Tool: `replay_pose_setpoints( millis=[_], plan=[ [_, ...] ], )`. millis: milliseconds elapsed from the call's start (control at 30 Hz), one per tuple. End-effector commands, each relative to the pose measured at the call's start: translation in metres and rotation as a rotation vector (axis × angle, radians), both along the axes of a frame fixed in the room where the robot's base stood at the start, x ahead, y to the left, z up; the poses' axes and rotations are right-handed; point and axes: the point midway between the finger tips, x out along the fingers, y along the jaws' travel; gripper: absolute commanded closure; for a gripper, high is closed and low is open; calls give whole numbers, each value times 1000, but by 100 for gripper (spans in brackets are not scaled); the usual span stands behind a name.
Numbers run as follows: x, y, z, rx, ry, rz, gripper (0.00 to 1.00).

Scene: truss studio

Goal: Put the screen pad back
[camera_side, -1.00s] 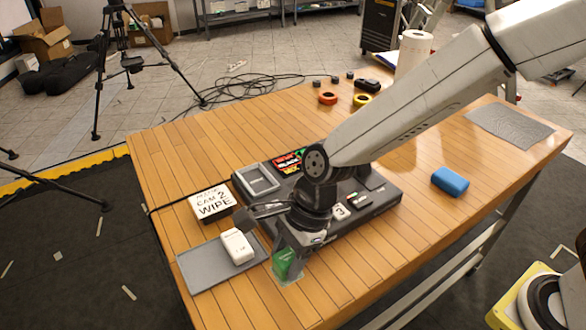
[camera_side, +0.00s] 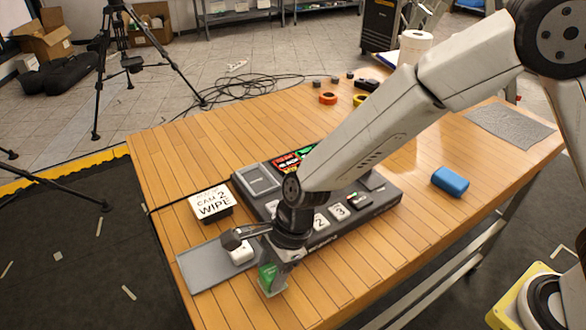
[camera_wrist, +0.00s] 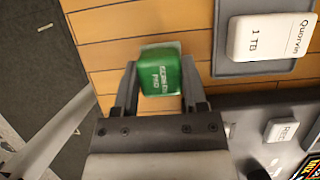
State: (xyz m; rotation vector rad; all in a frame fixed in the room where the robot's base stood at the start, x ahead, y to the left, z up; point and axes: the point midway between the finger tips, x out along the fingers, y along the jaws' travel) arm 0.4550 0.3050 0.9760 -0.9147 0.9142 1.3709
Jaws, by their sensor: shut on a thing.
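The screen pad (camera_wrist: 161,74) is a small green block with white lettering and a pale edge along one side. My gripper (camera_wrist: 160,66) is shut on it, one finger on each side. In the side view the green pad (camera_side: 267,275) shows at the end of my gripper (camera_side: 273,283), low over the wood in front of the console. I cannot tell whether it touches the table. The black console (camera_side: 318,236) has white numbered keys, red and green tiles and a grey framed panel (camera_side: 258,180). My gripper and wrist hide part of its front left.
A grey tray (camera_side: 203,267) with a white 1 TB drive (camera_wrist: 268,36) lies just left of my gripper. A CAM 2 WIPE box (camera_side: 211,204) stands behind the tray. A blue block (camera_side: 450,181) lies at the right. Tape rolls (camera_side: 328,98) sit at the back.

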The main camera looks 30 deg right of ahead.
Motion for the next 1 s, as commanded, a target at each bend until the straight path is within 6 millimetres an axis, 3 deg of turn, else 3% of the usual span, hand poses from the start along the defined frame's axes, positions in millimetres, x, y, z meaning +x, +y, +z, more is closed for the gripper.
replay_pose_setpoints(
  millis=[567, 600, 667, 700, 1000],
  plan=[
    [0, 0, -11, -1, -1, 0, 100],
    [0, 0, -11, -1, -1, 0, 32],
    [0, 0, -11, -1, -1, 0, 13],
    [0, 0, -11, -1, -1, 0, 10],
    [0, 0, -10, 0, -1, 0, 10]
  ],
)
